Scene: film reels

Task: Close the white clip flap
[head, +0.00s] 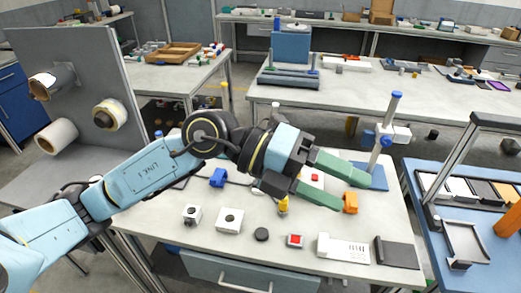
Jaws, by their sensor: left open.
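A white clip-like block (402,133) sits partway up a pale post (388,113) with a blue cap, on a blue base (378,172) at the table's right back. Which part of it is the flap, and whether that is open, is too small to tell. My left gripper (346,188) reaches in from the left over the table. Its two green fingers are apart, with nothing seen held between them. In the picture its fingertips are below and left of the white block, apart from it, and overlap part of the base. My right gripper is not in view.
The white table (205,245) holds a red-buttoned box (295,241), a black puck (261,234), an orange block (350,202), a blue block (218,178) and white boxes near the front. A grey panel with rolls (58,135) stands left. A blue bench (480,265) stands right.

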